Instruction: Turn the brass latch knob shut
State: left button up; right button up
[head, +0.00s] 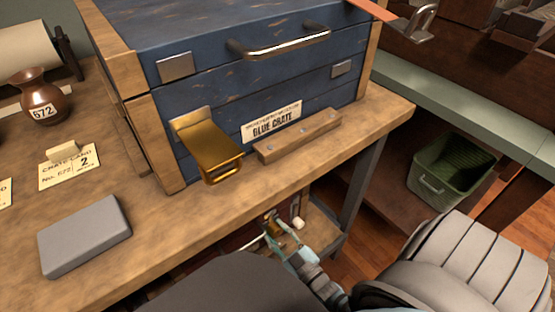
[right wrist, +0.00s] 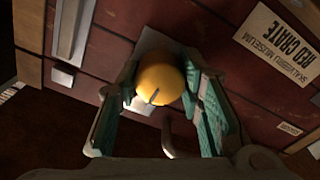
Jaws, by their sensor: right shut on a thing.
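The brass latch knob (right wrist: 160,82) is a round, yellow-gold ball with a dark slot line, on a grey plate (right wrist: 158,45) on the front of the red crate (right wrist: 215,65). My right gripper (right wrist: 168,88) is shut on the knob, with a teal-padded finger on either side of it. In the head view my right gripper (head: 281,240) reaches under the table's front edge, and most of the red crate is hidden there. A curved metal piece (right wrist: 172,140) shows below the knob. My left gripper is not in view.
A blue crate (head: 200,75) with a brass hasp (head: 208,145) stands on the wooden table (head: 200,220) above my right gripper. A grey block (head: 85,236), a card and a copper vase (head: 42,98) are at the left. A green basket (head: 450,168) sits on the right lower shelf.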

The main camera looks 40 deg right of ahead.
dwell(0.5)
jog(key=o, duration=1.2)
jog(key=s, duration=1.2)
jog(key=shift+a+f, duration=0.1)
jog(key=shift+f, duration=0.15)
